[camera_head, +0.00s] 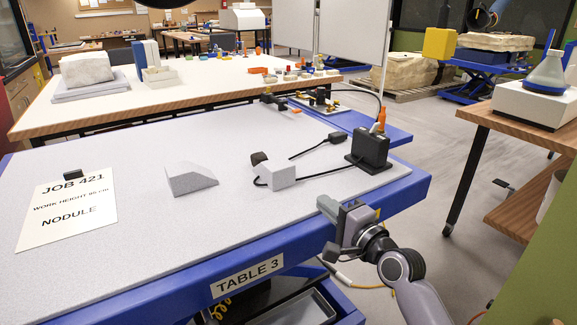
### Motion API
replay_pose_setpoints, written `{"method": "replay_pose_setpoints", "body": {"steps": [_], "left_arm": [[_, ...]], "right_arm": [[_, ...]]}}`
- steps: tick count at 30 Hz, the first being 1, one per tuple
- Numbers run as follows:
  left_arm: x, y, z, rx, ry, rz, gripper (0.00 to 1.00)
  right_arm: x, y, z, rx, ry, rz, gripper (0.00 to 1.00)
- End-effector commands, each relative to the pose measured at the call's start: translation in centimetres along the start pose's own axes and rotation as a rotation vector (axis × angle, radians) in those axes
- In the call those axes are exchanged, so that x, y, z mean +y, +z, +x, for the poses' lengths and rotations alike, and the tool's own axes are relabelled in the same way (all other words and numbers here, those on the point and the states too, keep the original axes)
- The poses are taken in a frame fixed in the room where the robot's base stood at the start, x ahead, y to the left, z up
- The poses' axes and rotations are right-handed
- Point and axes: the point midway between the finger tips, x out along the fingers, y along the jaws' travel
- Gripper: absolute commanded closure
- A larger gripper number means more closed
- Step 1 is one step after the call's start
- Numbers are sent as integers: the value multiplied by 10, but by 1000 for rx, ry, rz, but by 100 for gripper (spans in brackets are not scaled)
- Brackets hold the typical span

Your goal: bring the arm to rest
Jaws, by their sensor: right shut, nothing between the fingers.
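My right gripper (338,222) is at the front right edge of the blue-framed table labelled TABLE 3 (150,225). Its arm comes up from the lower right. The jaws are shut and empty, and appear just above or beside the table edge; the exact gap is unclear. A grey wedge-shaped block (190,179) lies on the table's speckled top, well to the left of the gripper. A small white block (274,175) with a dark piece beside it and a black cable sits nearer. My left gripper is not in view.
A black box (370,148) stands at the table's right end, close behind the gripper, with cables around it. A JOB 421 card (68,211) is on the left. A wooden bench (525,125) with a flask stands right. Open floor lies between.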

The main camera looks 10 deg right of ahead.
Motion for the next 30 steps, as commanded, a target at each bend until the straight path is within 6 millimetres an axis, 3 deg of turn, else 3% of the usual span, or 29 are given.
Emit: {"method": "replay_pose_setpoints", "body": {"steps": [4, 8, 12, 18, 24, 30], "left_arm": [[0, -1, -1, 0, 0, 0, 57], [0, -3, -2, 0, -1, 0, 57], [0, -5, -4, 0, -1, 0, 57], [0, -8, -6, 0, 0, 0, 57], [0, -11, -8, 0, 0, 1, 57], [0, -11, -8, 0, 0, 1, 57]], "right_arm": [[25, 3, -12, 10, 48, -82, 100], [74, 12, -40, 16, 147, -275, 100], [134, 27, -87, -12, 283, -554, 100], [202, 53, -167, -131, 460, -971, 100], [241, 77, -238, -292, 568, -1302, 100], [253, 87, -269, -381, 601, -1451, 100]]}}
